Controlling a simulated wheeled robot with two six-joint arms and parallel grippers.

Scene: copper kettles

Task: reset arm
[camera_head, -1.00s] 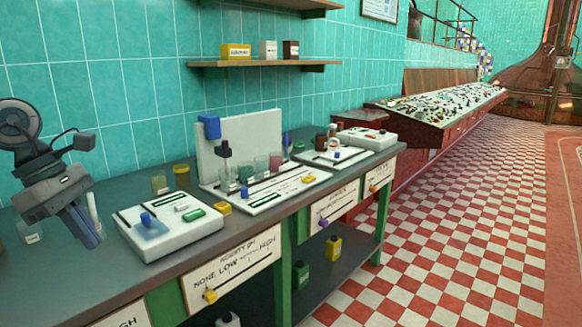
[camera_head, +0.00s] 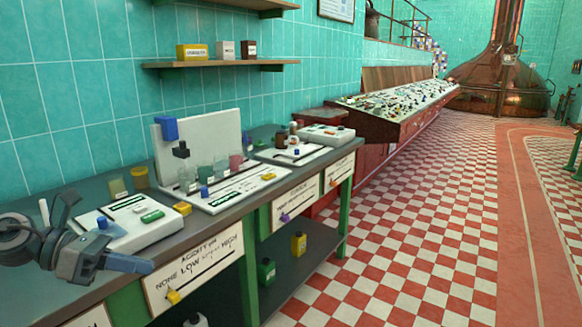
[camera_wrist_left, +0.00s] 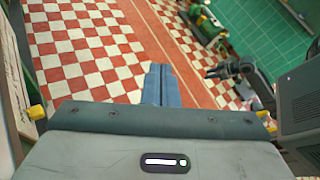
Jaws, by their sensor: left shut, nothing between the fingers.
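My left gripper (camera_head: 150,266) is at the lower left of the head view, in front of the bench edge. Its blue-grey fingers are together, empty, and point to the right. In the left wrist view the closed fingers (camera_wrist_left: 159,84) show against the checkered floor. A dark jointed arm at the right of the left wrist view seems to be my right arm, with its gripper end (camera_wrist_left: 212,74) small; I cannot tell its jaw state.
A grey bench (camera_head: 208,226) carries a white device (camera_head: 130,230), jars and panels. An acidity sign (camera_head: 195,265) hangs on its front. A wall shelf (camera_head: 222,64) is above. A long control console (camera_head: 395,115) stands farther back. Red and white floor (camera_head: 400,220) is clear at right.

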